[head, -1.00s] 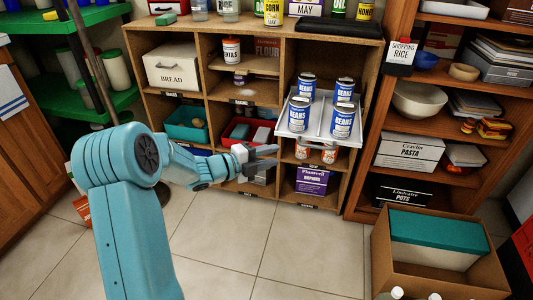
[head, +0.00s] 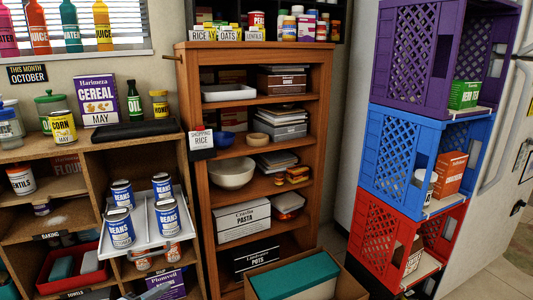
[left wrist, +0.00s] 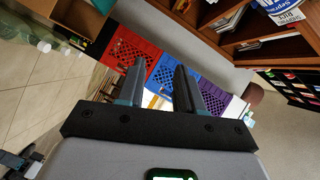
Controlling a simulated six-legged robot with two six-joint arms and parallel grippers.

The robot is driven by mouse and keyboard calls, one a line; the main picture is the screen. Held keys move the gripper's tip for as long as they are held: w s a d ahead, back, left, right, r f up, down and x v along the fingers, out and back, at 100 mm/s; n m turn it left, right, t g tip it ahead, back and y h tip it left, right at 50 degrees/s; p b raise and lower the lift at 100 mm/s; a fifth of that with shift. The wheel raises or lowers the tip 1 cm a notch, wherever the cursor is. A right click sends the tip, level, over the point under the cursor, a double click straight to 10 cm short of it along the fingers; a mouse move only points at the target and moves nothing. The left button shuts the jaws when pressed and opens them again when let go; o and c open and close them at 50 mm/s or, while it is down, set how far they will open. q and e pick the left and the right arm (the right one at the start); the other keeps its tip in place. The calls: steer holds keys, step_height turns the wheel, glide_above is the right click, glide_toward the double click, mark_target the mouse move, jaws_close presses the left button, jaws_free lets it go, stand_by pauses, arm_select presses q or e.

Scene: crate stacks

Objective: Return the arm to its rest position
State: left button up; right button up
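My left gripper (left wrist: 160,68) shows in the left wrist view, with its two fingers apart and nothing between them. Neither arm shows in the head view now, and my right gripper is in no view. The crate stack stands at the right of the head view: a red crate (head: 376,232) at the bottom, a blue crate (head: 389,150) in the middle and a purple crate (head: 405,52) on top. The stack lies tilted beyond the left fingers in the left wrist view, with the red crate (left wrist: 122,52) at the left.
A tall wooden bookcase (head: 186,150) stands left of the crates. A low cubby shelf (head: 100,165) at the left holds a white tray (head: 148,232) with blue bean cans. A cardboard box (head: 352,288) with a teal-lidded container stands on the floor in front.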

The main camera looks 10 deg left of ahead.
arm_select(q)
steer(key=s+d+f+n+g+y, duration=0.1)
steer(key=s+d+f+n+g, duration=0.3)
steer(key=d+f, duration=0.5)
steer(key=s+d+f+n+g+y, duration=0.1)
steer(key=s+d+f+n+g, duration=0.2)
steer(key=s+d+f+n, duration=0.5)
steer(key=s+d+f+n+g+y, duration=0.2)
steer(key=s+f+n+g, duration=0.65)
steer(key=s, duration=0.45)
step_height(320, 180, up, 30)
steer(key=n+t+p, duration=0.1)
steer(key=p, duration=3)
steer(key=shift+s+d, duration=0.25)
steer(key=shift+s, duration=0.2)
steer(key=shift+t, duration=0.25)
